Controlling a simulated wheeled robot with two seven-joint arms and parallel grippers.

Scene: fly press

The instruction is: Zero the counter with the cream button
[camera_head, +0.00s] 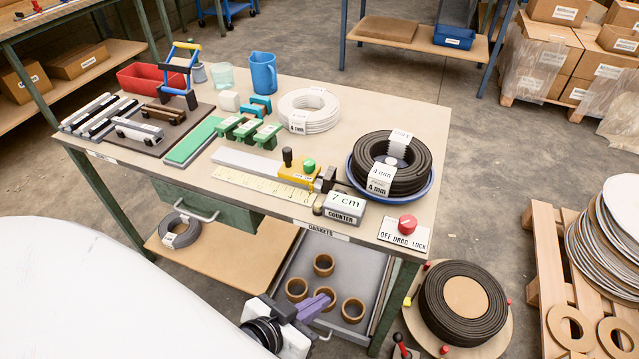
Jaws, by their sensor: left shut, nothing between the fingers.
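My left gripper (318,302) has purple fingers and is shut and empty. It appears low in the picture, in front of the bench and over the gasket drawer, well apart from the counter. My right gripper is not in view.
Behind the counter are a yellow block with a black knob (287,157) and green button (309,166), and a blue tray (427,190) of black coil. A red drag lock knob (407,223) stands to the right. The open drawer (338,269) holds several rings.

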